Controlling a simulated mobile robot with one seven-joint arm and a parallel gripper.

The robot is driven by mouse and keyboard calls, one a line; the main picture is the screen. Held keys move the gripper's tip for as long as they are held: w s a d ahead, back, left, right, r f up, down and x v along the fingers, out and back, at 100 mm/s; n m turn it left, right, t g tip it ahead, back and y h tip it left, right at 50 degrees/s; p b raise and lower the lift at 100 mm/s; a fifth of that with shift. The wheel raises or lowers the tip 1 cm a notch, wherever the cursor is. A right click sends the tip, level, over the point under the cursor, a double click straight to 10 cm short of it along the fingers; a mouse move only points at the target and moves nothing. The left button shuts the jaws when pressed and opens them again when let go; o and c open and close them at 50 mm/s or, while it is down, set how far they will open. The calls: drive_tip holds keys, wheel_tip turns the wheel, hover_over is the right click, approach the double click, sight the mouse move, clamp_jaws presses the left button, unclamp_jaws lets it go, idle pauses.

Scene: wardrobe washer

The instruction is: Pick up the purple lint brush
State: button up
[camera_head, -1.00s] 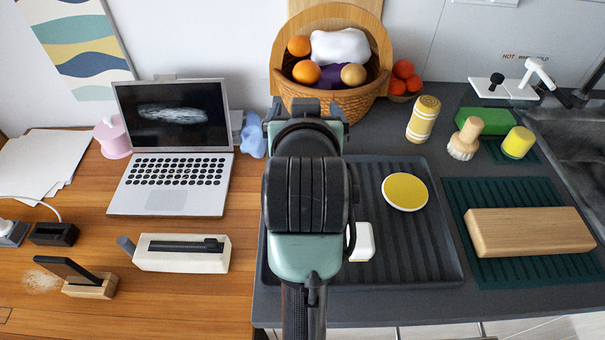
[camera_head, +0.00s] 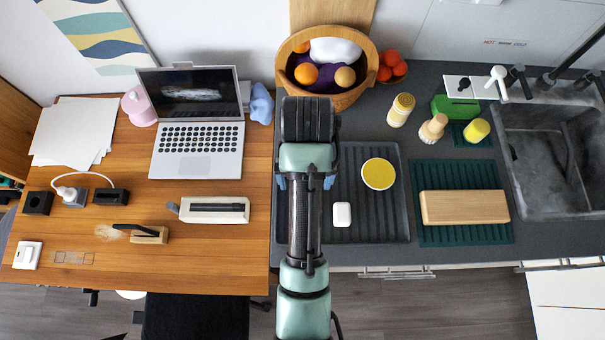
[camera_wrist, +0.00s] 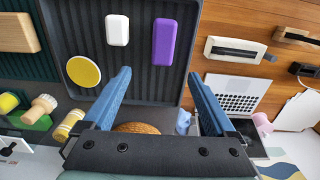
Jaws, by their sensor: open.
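The purple lint brush (camera_wrist: 163,42) shows in the wrist view as a purple bar lying on the dark ribbed tray (camera_wrist: 146,72), beside a white bar (camera_wrist: 117,30). My gripper (camera_wrist: 159,75) is open, with blue fingers apart and nothing between them. The brush shows just beyond the fingertips in the picture; the height between them is unclear. In the head view my gripper (camera_head: 305,182) is over the left part of the tray (camera_head: 378,228), and my arm hides the brush there.
A yellow round sponge (camera_head: 378,174) and a white bar (camera_head: 341,214) lie on the tray. A wooden board (camera_head: 464,207) is to the right. The laptop (camera_head: 197,150) and a white holder (camera_head: 215,210) stand left. A basket (camera_head: 345,100) of fruit is behind.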

drive_tip(key=f, duration=0.7)
drive_tip(key=shift+s+f, duration=0.2)
drive_tip(key=f, duration=0.3)
drive_tip(key=s+f+p, duration=0.1)
drive_tip(key=shift+a+f, duration=0.25)
drive_tip(key=shift+f, duration=0.45)
drive_tip(key=shift+f, duration=0.25)
clamp_jaws()
drive_tip(key=shift+r, duration=0.1)
wheel_tip(320, 180, up, 10)
drive_tip(key=shift+r+b, duration=0.2)
drive_tip(key=shift+b, duration=0.4)
